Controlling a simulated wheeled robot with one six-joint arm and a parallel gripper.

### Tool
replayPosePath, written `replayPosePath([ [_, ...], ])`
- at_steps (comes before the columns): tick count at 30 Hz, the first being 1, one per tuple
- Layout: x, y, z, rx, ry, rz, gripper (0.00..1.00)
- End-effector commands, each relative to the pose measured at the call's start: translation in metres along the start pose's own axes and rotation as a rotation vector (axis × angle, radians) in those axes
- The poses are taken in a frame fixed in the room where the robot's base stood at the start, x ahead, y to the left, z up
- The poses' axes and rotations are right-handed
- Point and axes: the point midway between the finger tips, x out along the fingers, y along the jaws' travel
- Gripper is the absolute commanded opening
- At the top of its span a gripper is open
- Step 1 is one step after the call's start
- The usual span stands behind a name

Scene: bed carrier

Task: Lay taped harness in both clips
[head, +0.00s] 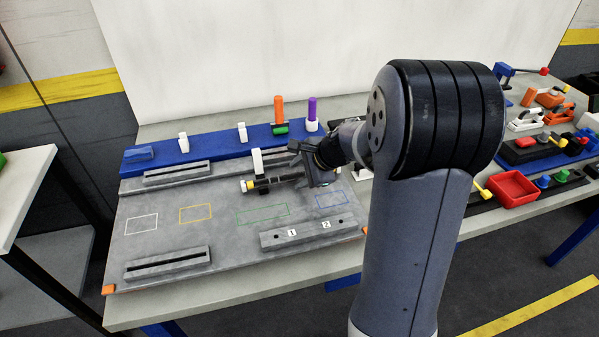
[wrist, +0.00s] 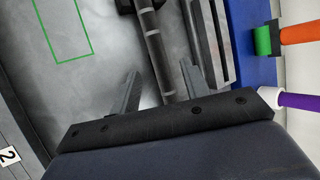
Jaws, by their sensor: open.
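A dark banded rod, apparently the taped harness (head: 262,184), lies over the grey board with a white and yellow tip at its left end. In the wrist view the harness (wrist: 152,45) runs lengthwise between the two fingers of my gripper (wrist: 160,75). The fingers are apart, with visible gaps to the rod. In the head view my gripper (head: 303,177) is at the harness's right part, which it partly hides. White upright pieces, perhaps the clips, stand on the blue rail, one at left (head: 183,142) and one further right (head: 242,132). Another white upright (head: 257,160) stands behind the harness.
The grey board (head: 190,250) has coloured outlines, slotted bars and a block labelled 1 and 2 (head: 310,232). Orange (head: 279,108) and purple (head: 312,108) cylinders stand on the blue rail (head: 210,148). A red tray (head: 513,187) and tools lie at right. The board's left middle is clear.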

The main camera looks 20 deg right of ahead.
Motion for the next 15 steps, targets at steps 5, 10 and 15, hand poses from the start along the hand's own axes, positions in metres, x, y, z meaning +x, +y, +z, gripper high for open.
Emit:
replayPosePath([
  [5,-0.026,-0.002,0.0,0.0,0.003,-0.007,0.44],
  [10,-0.06,-0.002,-0.001,0.0,0.004,-0.008,0.44],
  [15,-0.089,-0.002,0.0,0.0,0.003,-0.007,0.44],
])
